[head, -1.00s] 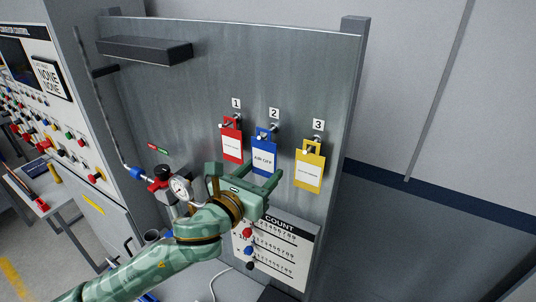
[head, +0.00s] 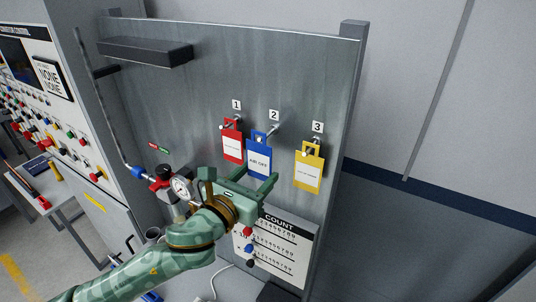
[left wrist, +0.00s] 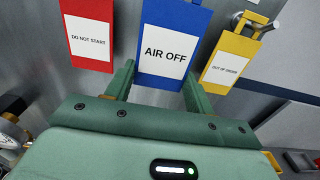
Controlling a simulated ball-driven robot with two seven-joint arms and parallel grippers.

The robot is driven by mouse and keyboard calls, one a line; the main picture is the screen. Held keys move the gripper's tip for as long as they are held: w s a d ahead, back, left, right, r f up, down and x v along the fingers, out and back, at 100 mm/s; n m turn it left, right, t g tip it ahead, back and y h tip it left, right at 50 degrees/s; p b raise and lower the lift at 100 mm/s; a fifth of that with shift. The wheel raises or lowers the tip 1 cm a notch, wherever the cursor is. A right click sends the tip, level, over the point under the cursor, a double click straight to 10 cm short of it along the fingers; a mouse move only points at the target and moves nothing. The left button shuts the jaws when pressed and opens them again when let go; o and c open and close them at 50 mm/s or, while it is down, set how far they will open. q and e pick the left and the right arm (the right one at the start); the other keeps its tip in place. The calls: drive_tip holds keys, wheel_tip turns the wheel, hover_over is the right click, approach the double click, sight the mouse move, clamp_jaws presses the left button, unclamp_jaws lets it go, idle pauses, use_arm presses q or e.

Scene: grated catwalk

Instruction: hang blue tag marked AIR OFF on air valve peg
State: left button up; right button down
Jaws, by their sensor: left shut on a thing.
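The blue tag marked AIR OFF (head: 258,158) is at the peg under number 2 (head: 275,129), with its top towards the peg's outer end. I cannot tell whether its hole is still around the peg. My left gripper (head: 257,176) is shut on the tag's lower part, one finger at each side edge. In the left wrist view the tag (left wrist: 165,45) faces me upright between the fingers (left wrist: 157,82). The air valve (head: 163,174) with a red handle and round gauge (head: 181,188) is left of the gripper. No separate peg is clear there. My right gripper is out of view.
A red tag (head: 232,147) hangs close on the left and a yellow tag (head: 308,172) on the right. A COUNT sheet (head: 285,240) is below. A dark shelf (head: 146,51) juts from the upper panel.

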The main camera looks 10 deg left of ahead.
use_arm(q)
drive_tip(key=shift+s, duration=0.25)
drive_tip(key=shift+p+v, duration=0.7)
drive_tip(key=shift+v, duration=1.5)
drive_tip(key=shift+a, duration=0.1)
drive_tip(key=shift+r, duration=0.15)
drive_tip(key=s+a+f+n+y+b, duration=0.2)
drive_tip(key=s+a+f+y+b, duration=0.1)
drive_tip(key=f+b, duration=1.1)
drive_tip(key=s+a+f+n+t+y+b, duration=0.1)
drive_tip(key=s+a+f+b, duration=0.4)
drive_tip(key=f+b, duration=0.9)
wheel_tip(320, 180, down, 5)
drive_tip(key=a+n+y, duration=0.1)
drive_tip(key=y, duration=0.1)
drive_tip(key=shift+s+a+r+y, duration=0.2)
drive_tip(key=shift+s+y, duration=0.1)
drive_tip(key=shift+s, duration=0.1)
